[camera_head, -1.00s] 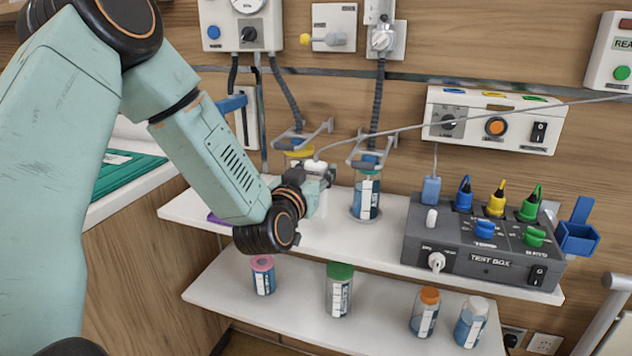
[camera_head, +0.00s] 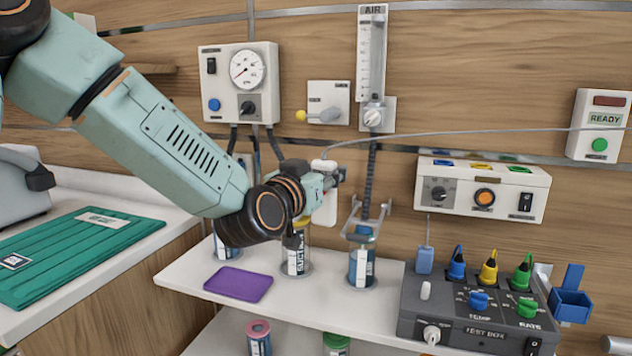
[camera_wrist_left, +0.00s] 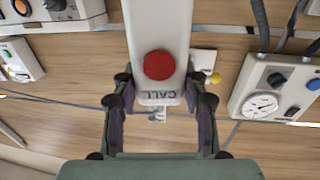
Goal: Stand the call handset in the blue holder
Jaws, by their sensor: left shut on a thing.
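The call handset (camera_head: 325,203) is white, with a grey cord running from its top to the right. In the left wrist view the handset (camera_wrist_left: 157,28) shows a red button and the word CALL, upside down in that picture. My left gripper (camera_head: 333,180) is shut on the handset and holds it above the upper shelf, in front of the wall. In the left wrist view its two fingers press the handset's sides (camera_wrist_left: 160,100). The blue holder (camera_head: 571,306) is at the right, beside the test box, and looks empty. My right gripper is not in view.
The grey test box (camera_head: 415,318) with coloured plugs stands on the white shelf (camera_head: 190,272). Bottles (camera_head: 361,268) and a purple mat (camera_head: 238,284) are also there. A wall control box (camera_head: 482,190) hangs above the test box. The cord stretches across the wall.

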